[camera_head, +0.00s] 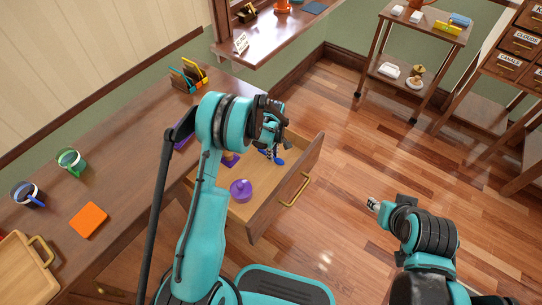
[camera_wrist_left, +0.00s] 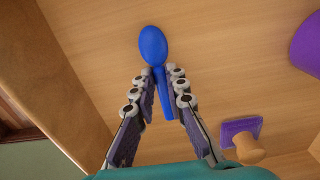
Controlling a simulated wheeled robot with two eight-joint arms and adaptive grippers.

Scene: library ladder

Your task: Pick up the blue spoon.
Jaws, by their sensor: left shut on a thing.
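The blue spoon (camera_wrist_left: 153,46) shows in the left wrist view with its bowl pointing away from my gripper. It also shows in the head view (camera_head: 279,160), inside the open drawer (camera_head: 247,205) near its far end. My left gripper (camera_wrist_left: 158,85) is shut on the spoon's handle, with a finger on each side of it. In the head view my left gripper (camera_head: 270,145) reaches down over the drawer and partly covers the spoon. I cannot tell whether the spoon touches the drawer floor. My right gripper (camera_head: 373,204) is over the floor at the right; its fingers are too small to read.
A purple lidded pot (camera_head: 241,190) and a purple stamp with a wooden knob (camera_wrist_left: 241,140) are in the drawer near the spoon. The drawer's side wall (camera_wrist_left: 45,70) stands close by. The desk holds mugs, an orange square (camera_head: 89,220) and a wooden tray (camera_head: 25,270).

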